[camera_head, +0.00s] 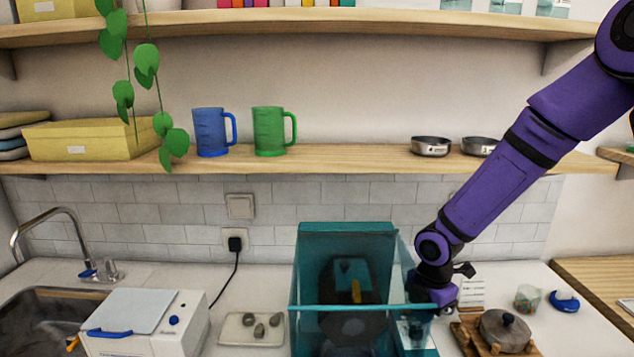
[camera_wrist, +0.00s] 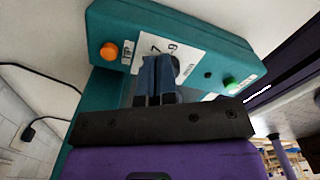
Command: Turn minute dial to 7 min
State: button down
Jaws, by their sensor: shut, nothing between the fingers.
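The teal machine (camera_head: 345,229) with a clear front stands on the counter in the head view. In the wrist view its teal control panel (camera_wrist: 215,38) carries an orange button (camera_wrist: 108,51), a green button (camera_wrist: 231,83) and a white label (camera_wrist: 188,47) with a 7 and a 9 readable. My gripper (camera_wrist: 158,62) is shut, its blue fingers in front of the label. A dark round part, perhaps the minute dial (camera_wrist: 176,65), shows just beside the fingertips; its pointer is hidden. I cannot tell whether the fingers touch it. In the head view my gripper (camera_head: 432,303) is at the machine's right side.
A lidded pot (camera_head: 505,331) on a wooden board, a glass jar (camera_head: 527,298) and a blue object (camera_head: 564,301) stand to the right. A white appliance (camera_head: 150,325), a sink (camera_head: 40,315) and a tray of stones (camera_head: 238,331) lie left. A shelf (camera_head: 350,160) runs above.

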jog(key=shift+s+f, duration=0.2)
jog(key=shift+f, duration=0.65)
jog(key=shift+s+d+f, duration=0.1)
jog(key=shift+s+f, duration=0.05)
jog(key=shift+s, duration=0.05)
jog(key=shift+s+d, duration=0.2)
jog(key=shift+s, duration=0.25)
dwell(0.7)
jog(key=shift+w+d, duration=0.2)
jog(key=shift+d, duration=0.05)
jog(key=shift+w+d+r, duration=0.1)
jog(key=shift+w+r, duration=0.1)
jog(key=shift+r, duration=0.25)
notch_tip(320, 180, up, 4)
jog(key=shift+w+f, duration=0.1)
jog(key=shift+w, duration=0.05)
jog(key=shift+r, duration=0.7)
